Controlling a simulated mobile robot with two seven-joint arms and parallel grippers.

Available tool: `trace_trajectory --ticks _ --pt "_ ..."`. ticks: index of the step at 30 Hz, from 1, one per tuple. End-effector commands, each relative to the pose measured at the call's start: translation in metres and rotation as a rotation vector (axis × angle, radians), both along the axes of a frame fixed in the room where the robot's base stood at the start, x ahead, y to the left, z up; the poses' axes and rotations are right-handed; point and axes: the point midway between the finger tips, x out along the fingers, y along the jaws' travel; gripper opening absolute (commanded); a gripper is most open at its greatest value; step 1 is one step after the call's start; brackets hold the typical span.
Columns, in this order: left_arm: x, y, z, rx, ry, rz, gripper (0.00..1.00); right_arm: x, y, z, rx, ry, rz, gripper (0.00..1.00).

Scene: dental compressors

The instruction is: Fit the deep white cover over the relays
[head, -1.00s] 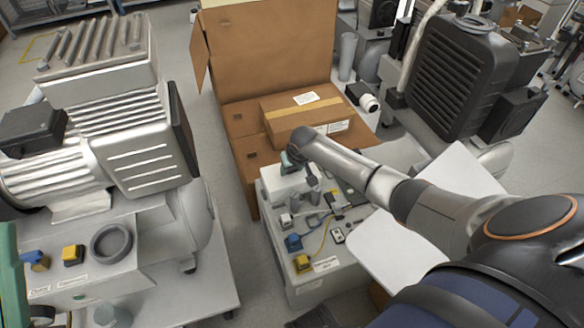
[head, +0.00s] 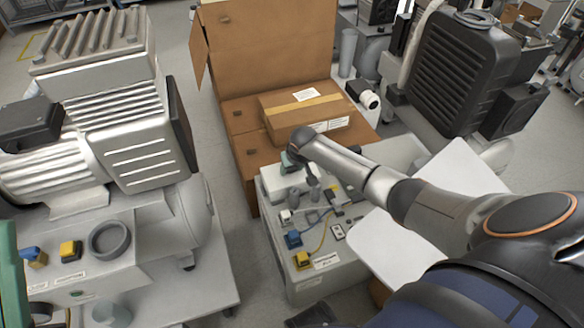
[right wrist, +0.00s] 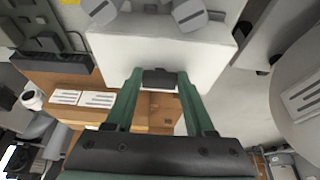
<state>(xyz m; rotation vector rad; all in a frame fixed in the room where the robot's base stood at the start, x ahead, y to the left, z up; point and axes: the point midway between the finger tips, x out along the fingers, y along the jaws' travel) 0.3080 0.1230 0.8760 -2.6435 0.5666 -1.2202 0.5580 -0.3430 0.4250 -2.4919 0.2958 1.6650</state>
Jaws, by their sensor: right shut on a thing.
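My right gripper (head: 292,162) is shut on the deep white cover (head: 284,183), at the far left corner of the grey panel (head: 310,284) of the middle unit. In the right wrist view, the green fingers of the gripper (right wrist: 160,82) hold the cover (right wrist: 190,58) at its edge, around a dark part. Whether the cover rests on the panel or hangs just above it, I cannot tell. I cannot make out the relays; the cover may hide them. A green part at the left edge of the head view looks like my left gripper (head: 10,275); its jaws cannot be judged.
A closed cardboard box (head: 305,112) lies on a larger open carton (head: 265,50) behind the panel. Blue (head: 293,239) and yellow (head: 302,259) switches sit on the panel's near side. A large compressor (head: 130,150) stands on the left, with a floor gap between.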

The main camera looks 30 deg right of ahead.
Motion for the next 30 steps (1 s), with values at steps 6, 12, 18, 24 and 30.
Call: trace_trajectory --ticks 6,12,18,24,30 --pt "0.0 0.0 0.0004 0.0 0.0 0.0 0.0 0.0005 0.0004 -0.0022 0.0 -0.002 0.0 0.0" --pt "0.0 0.0 0.0003 0.0 0.0 0.0 0.0 0.0003 0.0002 -0.0024 0.001 -0.001 0.0 0.66" --pt "0.0 0.0 0.0003 0.0 0.0 0.0 0.0 0.0001 0.0002 -0.0025 0.001 -0.001 0.0 0.89" --pt "0.0001 0.0 0.0002 0.0 0.0 0.0 0.0 -0.0004 0.0001 -0.0032 0.0 0.001 0.0 0.91" --pt "0.0001 0.0 0.0002 0.0 0.0 0.0 0.0 -0.0003 0.0001 -0.003 0.0 0.001 0.0 1.0"
